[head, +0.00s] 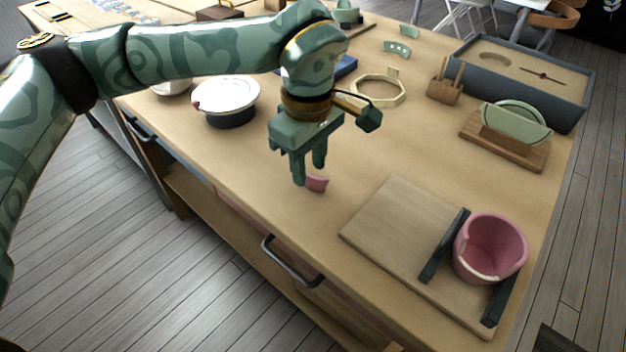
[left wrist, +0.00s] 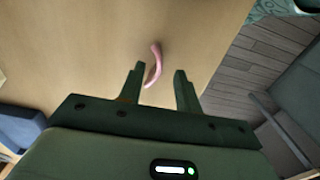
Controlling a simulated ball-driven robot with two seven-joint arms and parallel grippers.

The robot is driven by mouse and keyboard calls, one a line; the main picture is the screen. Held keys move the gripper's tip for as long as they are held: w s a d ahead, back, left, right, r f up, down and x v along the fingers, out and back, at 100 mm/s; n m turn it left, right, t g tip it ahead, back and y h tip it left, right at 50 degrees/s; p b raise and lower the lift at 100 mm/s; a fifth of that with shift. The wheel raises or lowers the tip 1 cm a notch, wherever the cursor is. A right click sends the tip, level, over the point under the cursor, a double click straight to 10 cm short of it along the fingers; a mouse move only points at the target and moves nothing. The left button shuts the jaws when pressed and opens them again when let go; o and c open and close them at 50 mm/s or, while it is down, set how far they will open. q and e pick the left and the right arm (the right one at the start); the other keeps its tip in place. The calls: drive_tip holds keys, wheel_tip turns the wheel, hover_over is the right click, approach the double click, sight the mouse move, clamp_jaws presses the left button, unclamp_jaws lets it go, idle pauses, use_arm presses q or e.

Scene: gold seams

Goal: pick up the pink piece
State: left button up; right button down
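The pink piece (head: 317,183) is a small curved shard on the wooden table near its front edge. My left gripper (head: 309,177) points down over it and partly hides it in the head view. In the left wrist view the pink piece (left wrist: 154,65) shows as a thin curved strip beyond and between the two fingertips (left wrist: 158,78). The fingers are apart with nothing held between them. I cannot tell the exact height of the fingertips above the table. My right gripper is not in view.
A broken pink cup (head: 490,247) sits between dark rails on a wooden board (head: 395,225) at the right. A white-lidded pot (head: 226,98) stands left of the gripper. Behind are an octagonal ring (head: 378,91), a green plate rack (head: 508,140) and a grey box (head: 570,112).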

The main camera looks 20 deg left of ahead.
sight(309, 174)
use_arm(q)
drive_tip(key=f, duration=0.3)
drive_tip(key=shift+w+a+f+b, duration=0.15)
drive_tip(key=shift+w+b, duration=0.1)
drive_tip(key=shift+b, duration=0.15)
drive_tip(key=shift+s, duration=0.1)
clamp_jaws()
